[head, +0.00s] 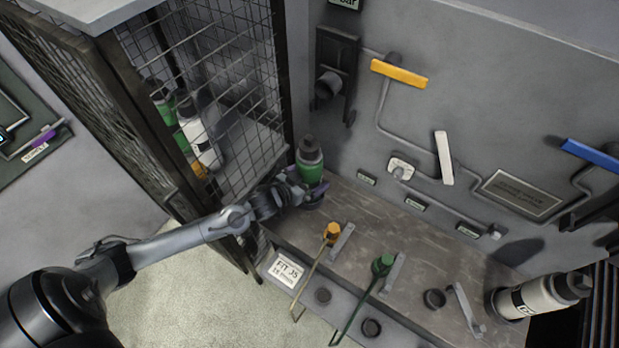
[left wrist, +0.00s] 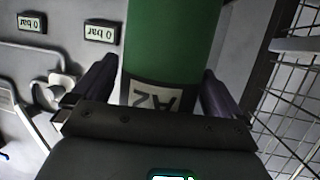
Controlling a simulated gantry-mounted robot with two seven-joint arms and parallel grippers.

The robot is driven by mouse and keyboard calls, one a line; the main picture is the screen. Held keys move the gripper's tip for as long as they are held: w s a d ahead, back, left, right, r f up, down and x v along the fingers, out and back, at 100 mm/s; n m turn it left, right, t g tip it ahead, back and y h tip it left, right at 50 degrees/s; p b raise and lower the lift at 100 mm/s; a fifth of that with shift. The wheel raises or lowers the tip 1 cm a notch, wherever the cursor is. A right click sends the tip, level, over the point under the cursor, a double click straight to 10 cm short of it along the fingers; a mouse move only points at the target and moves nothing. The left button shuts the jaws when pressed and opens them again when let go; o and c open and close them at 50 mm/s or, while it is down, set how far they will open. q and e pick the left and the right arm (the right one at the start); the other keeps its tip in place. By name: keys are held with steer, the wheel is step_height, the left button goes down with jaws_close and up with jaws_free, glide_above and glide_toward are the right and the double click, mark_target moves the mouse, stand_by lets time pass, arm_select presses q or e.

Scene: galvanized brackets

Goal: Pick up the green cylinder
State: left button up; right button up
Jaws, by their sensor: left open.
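The green cylinder (head: 310,170), with a dark grey top, stands upright at the back left end of the workbench, beside the wire cage. My left gripper (head: 307,186) is at its lower part, jaws open. In the left wrist view the green cylinder (left wrist: 172,40) lies between the two spread fingers of my left gripper (left wrist: 160,75), with a white "A2" label low on it. Narrow gaps seem to show on both sides; I cannot tell whether a finger touches it. My right gripper is not in view.
The wire cage (head: 225,85) at left holds more green and white cylinders (head: 197,135). A white cylinder (head: 540,297) lies tilted at the bench's right end. Orange (head: 332,232) and green (head: 382,264) valve fittings stand along the bench front. Wall pipes carry orange, white and blue handles.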

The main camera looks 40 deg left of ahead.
arm_select(q)
steer(key=shift+c, duration=0.5)
steer(key=c, duration=1.6)
steer(key=shift+r, duration=0.2)
jaws_close()
steer(key=shift+w, duration=0.1)
